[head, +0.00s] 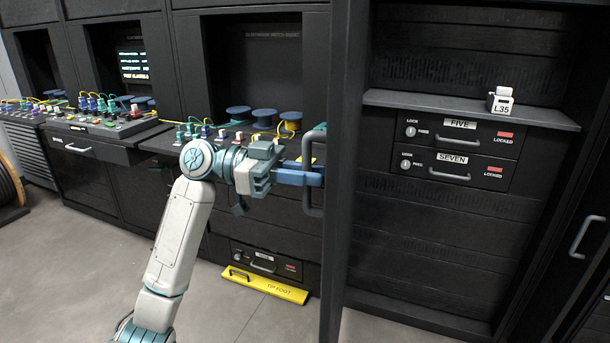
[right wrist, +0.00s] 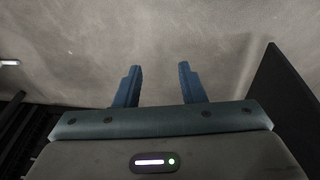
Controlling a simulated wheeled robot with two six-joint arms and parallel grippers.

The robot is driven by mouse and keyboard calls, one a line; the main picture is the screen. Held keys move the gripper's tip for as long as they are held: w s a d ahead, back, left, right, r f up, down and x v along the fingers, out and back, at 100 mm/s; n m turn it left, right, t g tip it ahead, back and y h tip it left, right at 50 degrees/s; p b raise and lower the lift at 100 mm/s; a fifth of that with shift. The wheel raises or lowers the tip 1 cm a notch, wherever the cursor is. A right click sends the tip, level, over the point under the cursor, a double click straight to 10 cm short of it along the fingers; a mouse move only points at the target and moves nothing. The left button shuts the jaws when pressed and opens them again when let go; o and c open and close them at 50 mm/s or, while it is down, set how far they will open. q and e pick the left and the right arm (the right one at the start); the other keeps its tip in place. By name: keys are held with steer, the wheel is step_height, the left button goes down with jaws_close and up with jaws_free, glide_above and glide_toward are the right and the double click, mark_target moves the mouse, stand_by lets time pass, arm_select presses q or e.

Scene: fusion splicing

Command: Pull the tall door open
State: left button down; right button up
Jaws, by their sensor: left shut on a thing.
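The tall door (head: 345,120) is a dark panel seen nearly edge-on in the head view. It stands swung open at the left side of a cabinet. Its grey upright bar handle (head: 308,150) is on the door's left-facing side. The fingers partly hide the bar. In the right wrist view my right gripper (right wrist: 160,75) has its two blue fingers apart with nothing between them, over bare grey floor.
Inside the cabinet are a shelf (head: 470,110) with a small white L35 device (head: 501,100), and drawers FIVE (head: 460,138) and SEVEN (head: 453,172) marked locked. Consoles with spools line the left. A yellow foot bar (head: 265,286) lies low by the door.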

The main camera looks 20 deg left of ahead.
arm_select(q)
steer(key=c, duration=1.5)
jaws_free()
